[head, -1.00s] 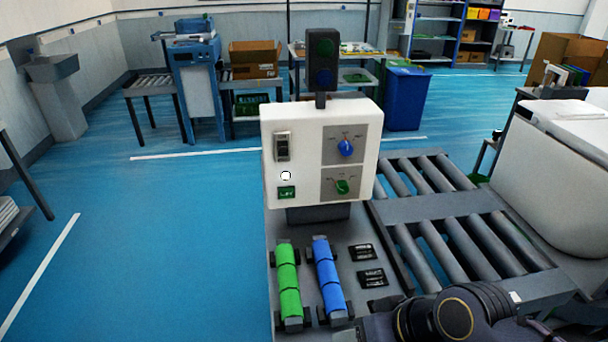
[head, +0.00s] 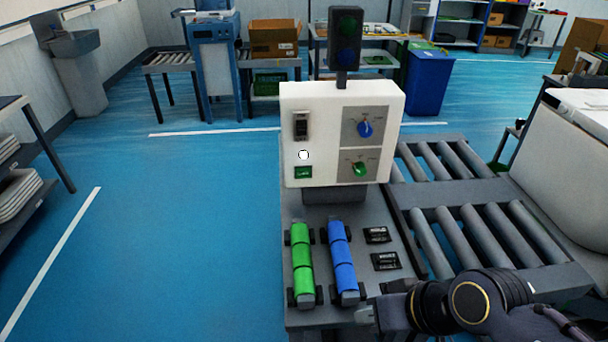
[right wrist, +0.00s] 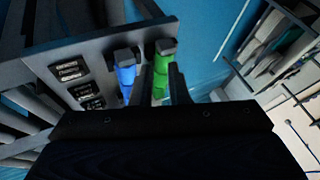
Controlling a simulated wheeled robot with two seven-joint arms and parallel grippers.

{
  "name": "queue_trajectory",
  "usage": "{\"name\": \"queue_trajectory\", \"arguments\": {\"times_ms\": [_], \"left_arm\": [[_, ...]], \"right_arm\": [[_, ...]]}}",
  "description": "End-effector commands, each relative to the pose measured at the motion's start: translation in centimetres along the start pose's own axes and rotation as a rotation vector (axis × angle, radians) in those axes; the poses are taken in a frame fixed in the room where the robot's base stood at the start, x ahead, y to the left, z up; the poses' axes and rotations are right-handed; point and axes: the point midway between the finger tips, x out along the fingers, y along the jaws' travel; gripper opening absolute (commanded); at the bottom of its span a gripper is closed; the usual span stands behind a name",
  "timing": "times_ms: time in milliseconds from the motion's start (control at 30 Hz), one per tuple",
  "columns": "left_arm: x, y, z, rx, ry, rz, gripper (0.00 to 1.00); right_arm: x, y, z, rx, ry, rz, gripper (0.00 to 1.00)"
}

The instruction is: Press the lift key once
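A white control box (head: 335,182) stands upright on the grey bench. Its face has a black rocker switch (head: 301,125) upper left and a round white button (head: 303,155) below it. A small green label (head: 303,173), too small to read, sits under the button. I cannot tell by lettering which one is the lift key. My right gripper (head: 380,301) is at the bench's front edge, low and right of the box, apart from it. In the right wrist view its two fingers (right wrist: 160,88) stand apart with nothing between them. My left gripper is not in view.
A blue knob (head: 365,129) and a green knob (head: 359,169) are on the box's right side. A dark signal light (head: 346,40) rises behind it. Green (head: 301,262) and blue (head: 342,262) rollers lie in front. A roller conveyor (head: 470,215) is at right.

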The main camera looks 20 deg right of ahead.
Motion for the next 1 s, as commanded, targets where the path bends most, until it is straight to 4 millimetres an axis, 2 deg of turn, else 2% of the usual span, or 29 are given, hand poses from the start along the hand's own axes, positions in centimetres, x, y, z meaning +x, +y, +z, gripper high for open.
{"name": "queue_trajectory", "arguments": {"times_ms": [33, 100, 1000], "left_arm": [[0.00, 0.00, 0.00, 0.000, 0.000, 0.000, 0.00], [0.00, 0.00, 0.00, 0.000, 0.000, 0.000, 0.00], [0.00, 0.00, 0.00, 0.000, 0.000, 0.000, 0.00]], "right_arm": [[0.00, 0.00, 0.00, 0.000, 0.000, 0.000, 0.08], [0.00, 0.00, 0.00, 0.000, 0.000, 0.000, 0.00], [0.00, 0.00, 0.00, 0.000, 0.000, 0.000, 0.00]]}}
